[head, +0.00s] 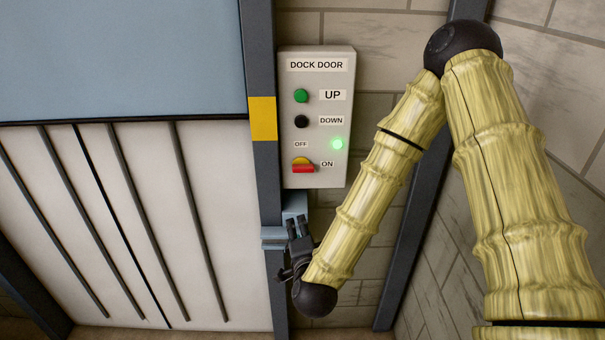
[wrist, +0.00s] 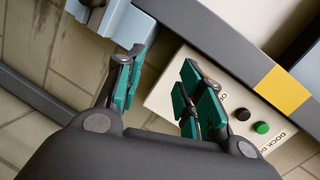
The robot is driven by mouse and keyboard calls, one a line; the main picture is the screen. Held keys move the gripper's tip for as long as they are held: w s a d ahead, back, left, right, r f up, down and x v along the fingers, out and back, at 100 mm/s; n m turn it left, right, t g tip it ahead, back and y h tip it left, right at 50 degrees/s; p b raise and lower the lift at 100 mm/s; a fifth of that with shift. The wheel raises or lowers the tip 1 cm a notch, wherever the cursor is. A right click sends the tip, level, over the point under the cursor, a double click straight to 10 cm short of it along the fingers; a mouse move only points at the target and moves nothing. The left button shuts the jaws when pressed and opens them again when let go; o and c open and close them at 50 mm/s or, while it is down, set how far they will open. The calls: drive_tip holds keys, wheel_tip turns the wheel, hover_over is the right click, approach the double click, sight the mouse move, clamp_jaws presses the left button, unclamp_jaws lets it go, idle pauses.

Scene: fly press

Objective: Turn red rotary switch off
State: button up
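The red rotary switch (head: 303,168) sits on a yellow base near the bottom left of the grey control box (head: 343,80). Its red handle lies roughly level, beside the ON label (head: 327,164); the OFF label (head: 301,144) is above it. My gripper (head: 292,243) is below the box, apart from the switch. In the wrist view my gripper (wrist: 160,78) shows two teal-padded fingers spread with empty space between them. The box (wrist: 165,96) also shows there, partly behind the right finger.
The box carries a green UP button (head: 301,96), a black DOWN button (head: 302,121) and a lit green lamp (head: 337,144). A dark door post (head: 262,60) with a yellow band stands left of it. A blue-grey bracket (head: 296,207) juts out just below the box, near my gripper.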

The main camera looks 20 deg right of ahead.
sight(303, 171)
wheel_tip(303, 171, up, 10)
drive_tip(key=w+d+m+t+h, duration=0.2)
drive_tip(key=m+h, duration=0.1)
drive_tip(key=m, duration=0.1)
drive_tip(key=p+x, duration=0.2)
drive_tip(key=x, duration=0.2)
drive_tip(key=p+x, duration=0.2)
drive_tip(key=x, duration=0.3)
drive_tip(key=shift+w+a+f, duration=0.1)
drive_tip(key=shift+w+f, duration=0.05)
drive_tip(key=shift+f, duration=0.05)
drive_tip(key=shift+w+f, duration=0.1)
drive_tip(key=shift+w, duration=0.55)
clamp_jaws()
